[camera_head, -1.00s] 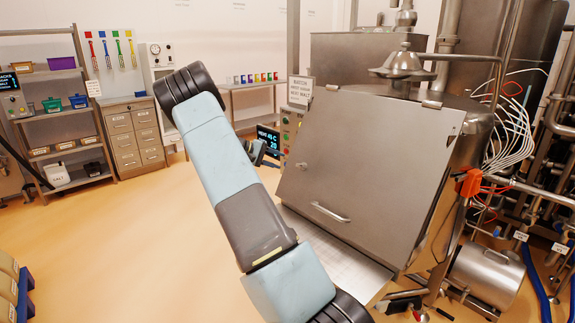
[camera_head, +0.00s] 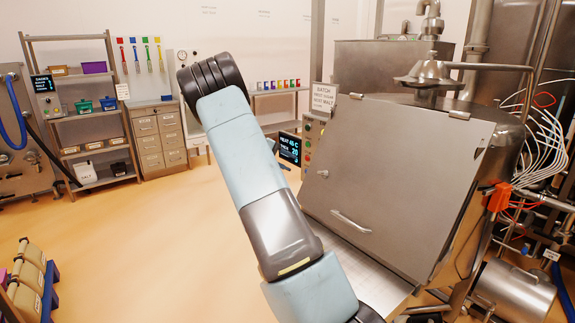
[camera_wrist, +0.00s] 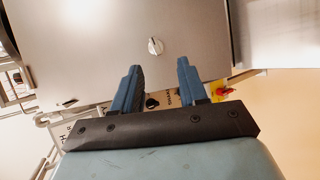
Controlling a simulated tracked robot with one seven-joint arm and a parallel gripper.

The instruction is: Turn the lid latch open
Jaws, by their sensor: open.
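The hopper's large grey metal lid (camera_head: 395,180) is closed and slopes toward me in the head view, with a bar handle (camera_head: 351,222) low on it. A small round latch knob (camera_head: 323,173) sits near the lid's left edge. In the wrist view the latch (camera_wrist: 155,46) is a pale knob with a ridge across it, on the flat lid face (camera_wrist: 100,35). My gripper (camera_wrist: 158,66) is open and empty, its two blue fingers pointing toward the lid. The latch shows beyond and between the fingertips, apart from them. In the head view my arm hides most of the gripper.
A control box with buttons (camera_head: 308,147) and a lit display (camera_head: 290,149) stand left of the lid. A red and yellow switch (camera_wrist: 221,91) shows right of my fingers. Pipes and cables crowd the right side.

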